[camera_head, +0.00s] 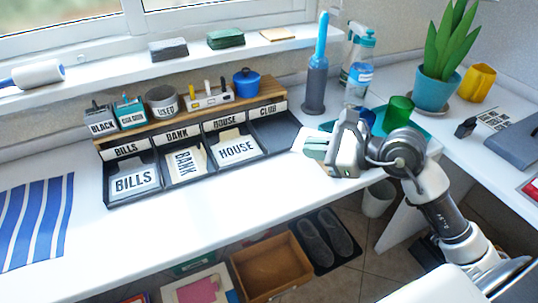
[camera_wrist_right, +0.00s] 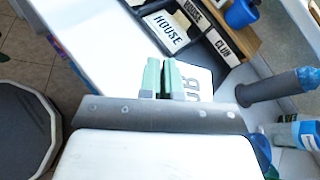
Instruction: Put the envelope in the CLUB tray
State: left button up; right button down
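The white envelope, lettered with a partly hidden word ending "UB" in the right wrist view (camera_wrist_right: 198,82), is held by my right gripper (camera_head: 312,146). The green fingertips are nearly together on it, also in the right wrist view (camera_wrist_right: 163,80). The CLUB tray (camera_head: 275,132) is the dark right-end compartment of the row and looks empty. Its CLUB label (camera_head: 268,109) is above and behind it. The gripper is just right of the tray, over the desk's front area. My left gripper is not in view.
The BILLS (camera_head: 135,180), BANK (camera_head: 185,163) and HOUSE (camera_head: 236,149) trays each hold a lettered envelope. A blue-handled brush in a grey holder (camera_head: 315,85) stands behind the gripper. A spray bottle (camera_head: 358,75) and green cup (camera_head: 398,113) are to the right.

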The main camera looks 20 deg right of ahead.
jog(key=shift+d+f+b, duration=0.35)
jog(key=shift+d+b, duration=0.1)
jog(key=shift+b, duration=0.1)
jog(key=shift+w+a, duration=0.1)
jog(key=shift+a, duration=0.05)
send_over(261, 198)
notch_tip(261, 198, down, 7)
jog(key=shift+w+r, duration=0.1)
jog(key=shift+r, duration=0.1)
notch_tip(261, 198, down, 3)
jog(key=shift+f+b, duration=0.2)
jog(key=shift+b, duration=0.25)
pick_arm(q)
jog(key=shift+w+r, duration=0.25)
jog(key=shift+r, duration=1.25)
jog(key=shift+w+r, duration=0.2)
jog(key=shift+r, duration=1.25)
pick_arm(e)
jog(key=shift+f, duration=0.35)
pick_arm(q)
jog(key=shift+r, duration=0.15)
pick_arm(e)
jog(key=shift+f, duration=0.1)
